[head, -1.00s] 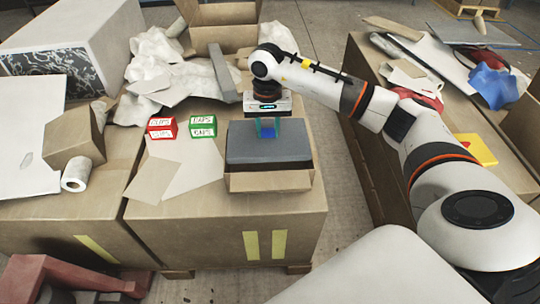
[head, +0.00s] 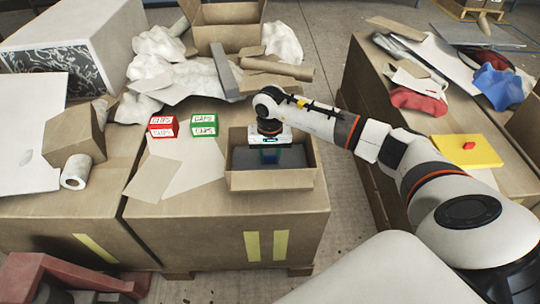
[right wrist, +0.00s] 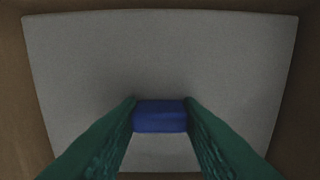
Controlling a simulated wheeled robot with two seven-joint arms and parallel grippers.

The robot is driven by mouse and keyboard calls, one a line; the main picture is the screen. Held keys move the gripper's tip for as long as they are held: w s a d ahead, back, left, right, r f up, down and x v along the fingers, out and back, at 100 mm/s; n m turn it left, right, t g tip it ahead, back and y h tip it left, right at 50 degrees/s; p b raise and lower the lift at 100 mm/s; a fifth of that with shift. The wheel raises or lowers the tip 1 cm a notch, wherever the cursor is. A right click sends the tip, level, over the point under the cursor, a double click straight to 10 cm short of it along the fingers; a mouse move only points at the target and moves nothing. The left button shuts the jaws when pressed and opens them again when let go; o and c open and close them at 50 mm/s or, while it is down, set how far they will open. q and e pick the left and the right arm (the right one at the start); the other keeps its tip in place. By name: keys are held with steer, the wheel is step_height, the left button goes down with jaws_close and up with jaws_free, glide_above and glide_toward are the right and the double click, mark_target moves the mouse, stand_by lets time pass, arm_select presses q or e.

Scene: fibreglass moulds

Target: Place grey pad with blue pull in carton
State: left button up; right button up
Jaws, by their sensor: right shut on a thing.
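The grey pad (head: 251,158) lies flat inside the open carton (head: 270,179), below the rim, with cardboard walls around it. In the right wrist view the pad (right wrist: 80,80) nearly fills the carton. Its blue pull (right wrist: 160,116) stands between the green fingers of my right gripper (right wrist: 160,118), which is shut on it. In the head view my right gripper (head: 269,157) reaches down into the carton, and its hand hides part of the pad. I cannot tell whether the pad touches the carton floor. My left gripper is not in view.
Crumpled white sheets (head: 185,85), a cardboard tube (head: 277,68) and another open carton (head: 230,40) lie behind. A yellow pad (head: 467,151) with a red pull lies on the right bench.

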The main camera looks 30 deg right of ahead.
mark_target(270, 156)
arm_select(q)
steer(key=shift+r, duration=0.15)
arm_select(e)
steer(key=shift+f, duration=0.1)
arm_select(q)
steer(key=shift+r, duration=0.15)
arm_select(e)
steer(key=o, duration=1)
steer(key=shift+c, duration=0.2)
arm_select(q)
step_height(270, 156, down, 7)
steer(key=p, duration=0.1)
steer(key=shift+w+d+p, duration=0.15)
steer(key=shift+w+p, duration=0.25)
arm_select(e)
step_height(270, 156, up, 12)
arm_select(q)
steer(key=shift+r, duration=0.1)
